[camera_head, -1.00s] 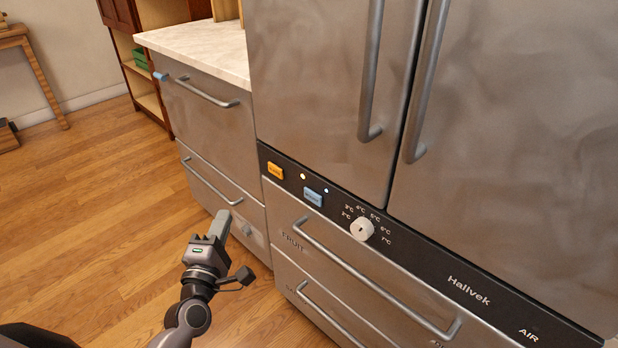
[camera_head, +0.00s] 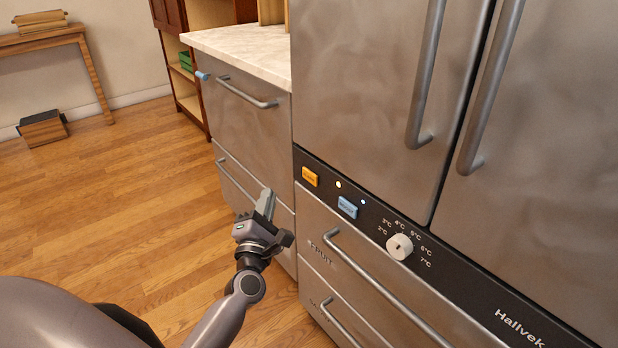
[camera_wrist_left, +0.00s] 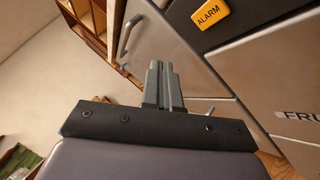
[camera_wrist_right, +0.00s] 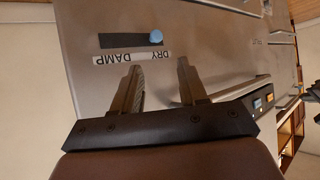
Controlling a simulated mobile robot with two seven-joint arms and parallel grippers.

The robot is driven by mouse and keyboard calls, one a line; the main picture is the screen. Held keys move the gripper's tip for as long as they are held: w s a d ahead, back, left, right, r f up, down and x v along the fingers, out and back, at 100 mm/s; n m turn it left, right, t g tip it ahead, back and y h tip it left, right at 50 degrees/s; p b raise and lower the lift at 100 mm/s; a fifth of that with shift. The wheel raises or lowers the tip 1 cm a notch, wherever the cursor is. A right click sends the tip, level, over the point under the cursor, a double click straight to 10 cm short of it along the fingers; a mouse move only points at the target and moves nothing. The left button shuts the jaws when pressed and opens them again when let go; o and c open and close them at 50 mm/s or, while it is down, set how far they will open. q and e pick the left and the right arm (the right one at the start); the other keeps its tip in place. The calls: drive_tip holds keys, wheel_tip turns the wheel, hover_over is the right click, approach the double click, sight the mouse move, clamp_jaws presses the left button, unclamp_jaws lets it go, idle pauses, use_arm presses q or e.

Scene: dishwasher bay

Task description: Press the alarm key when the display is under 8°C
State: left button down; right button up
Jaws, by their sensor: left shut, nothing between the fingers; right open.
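The orange alarm key (camera_head: 310,176) is on the black strip of the steel fridge, at its left end. It also shows in the left wrist view (camera_wrist_left: 210,14), with ALARM legible. My left gripper (camera_head: 268,194) is shut and empty, left of and below the key in the head view and apart from it. Its closed fingertips point up in the left wrist view (camera_wrist_left: 161,66). My right gripper (camera_wrist_right: 160,68) is open and empty, in front of a steel panel marked DRY and DAMP. I see no numeric display; a white dial (camera_head: 399,246) has printed °C marks, its setting unclear.
Long drawer handles (camera_head: 385,290) stick out below. A marble-topped cabinet (camera_head: 245,55) stands left of the fridge. Open wooden floor (camera_head: 120,200) lies further left.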

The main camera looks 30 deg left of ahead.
use_arm(q)
drive_tip(key=b, duration=0.1)
approach(303, 171)
drive_tip(key=w+a+r, duration=0.1)
drive_tip(key=w+a, duration=0.1)
drive_tip(key=a, duration=0.1)
drive_tip(key=shift+w+d+r+b, duration=0.1)
drive_tip(key=shift+w+d+b, duration=0.15)
drive_tip(key=shift+w, duration=0.6)
use_arm(e)
drive_tip(key=shift+w+a+r, duration=0.25)
drive_tip(key=shift+w+a, duration=0.1)
drive_tip(key=shift+a, duration=0.35)
drive_tip(key=shift+d, duration=0.15)
use_arm(q)
drive_tip(key=shift+w, duration=0.1)
use_arm(e)
drive_tip(key=shift+f, duration=0.1)
use_arm(q)
drive_tip(key=shift+w+d, duration=0.1)
drive_tip(key=shift+w, duration=0.2)
use_arm(e)
drive_tip(key=shift+f, duration=0.15)
